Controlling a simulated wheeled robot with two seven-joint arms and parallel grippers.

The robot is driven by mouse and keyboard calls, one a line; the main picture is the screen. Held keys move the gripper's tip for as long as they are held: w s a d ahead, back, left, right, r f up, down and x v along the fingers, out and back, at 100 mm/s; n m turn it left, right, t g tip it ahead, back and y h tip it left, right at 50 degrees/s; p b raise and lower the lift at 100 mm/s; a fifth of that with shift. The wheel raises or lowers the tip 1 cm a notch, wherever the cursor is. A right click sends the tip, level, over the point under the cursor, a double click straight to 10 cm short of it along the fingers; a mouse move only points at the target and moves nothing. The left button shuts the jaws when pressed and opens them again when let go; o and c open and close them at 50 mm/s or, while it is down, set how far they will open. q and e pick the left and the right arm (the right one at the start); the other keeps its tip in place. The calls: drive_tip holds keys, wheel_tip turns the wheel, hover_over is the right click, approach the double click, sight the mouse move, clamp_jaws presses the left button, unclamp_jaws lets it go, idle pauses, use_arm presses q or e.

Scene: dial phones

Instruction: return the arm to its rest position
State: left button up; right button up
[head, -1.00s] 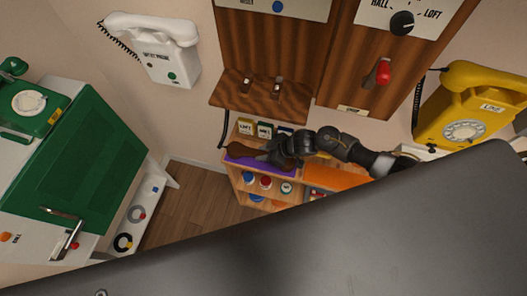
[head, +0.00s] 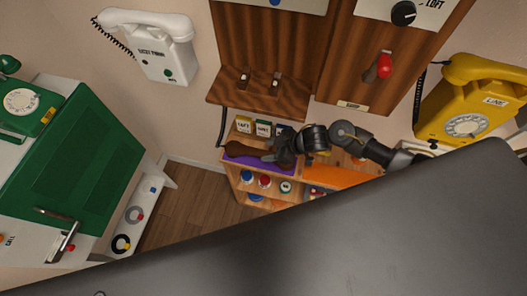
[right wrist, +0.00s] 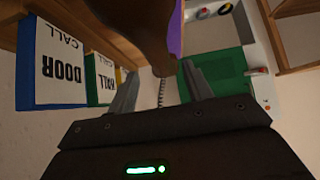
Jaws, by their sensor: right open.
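My right arm reaches in from the right in the head view. Its dark gripper (head: 280,152) is over the shelf's top board, at the right end of a brown handset (head: 245,151) lying on a purple mat (head: 236,161). In the right wrist view the two fingers (right wrist: 160,92) stand apart, open. The brown handset (right wrist: 138,28) shows beyond and between them, with a coiled cord (right wrist: 161,92) below it. I see no grip on it; whether a finger touches it I cannot tell. My left gripper is not in view.
Label blocks (head: 263,128) stand behind the mat, close to the gripper; they also show in the right wrist view (right wrist: 52,65). A wooden switch panel (head: 262,55) hangs above. A yellow phone (head: 470,105) is right, a white phone (head: 152,45) and green cabinet (head: 75,150) left.

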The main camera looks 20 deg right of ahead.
drive_tip(key=shift+v, duration=1.7)
